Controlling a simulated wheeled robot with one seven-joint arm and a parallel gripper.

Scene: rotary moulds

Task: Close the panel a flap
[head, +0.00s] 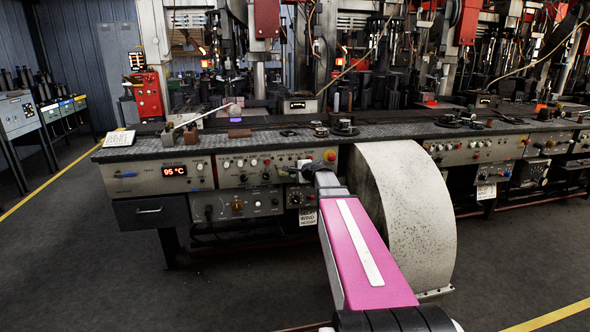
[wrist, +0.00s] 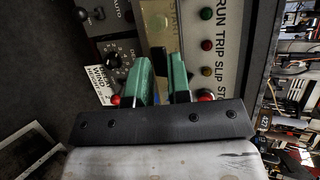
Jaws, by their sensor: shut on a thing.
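My gripper (wrist: 163,92) has two green fingers in the wrist view, shut on a narrow dark piece (wrist: 160,62) between them, which looks like the handle of the panel a flap. A beige plate (wrist: 163,14) with partly readable lettering lies just beyond the fingertips and appears to be the flap. Its hinge and angle are hard to make out. In the head view my arm reaches the console front, and the gripper (head: 308,172) is at the panel beside the red stop button (head: 330,155). My wrist hides much of the flap there.
A grey panel strip (wrist: 228,60) with lamps lies right of the fingers in the wrist view, and a black dial (wrist: 117,60) lies left. A large pale curved guard (head: 410,205) stands close to the right of my arm. The floor (head: 235,290) left of my arm is clear.

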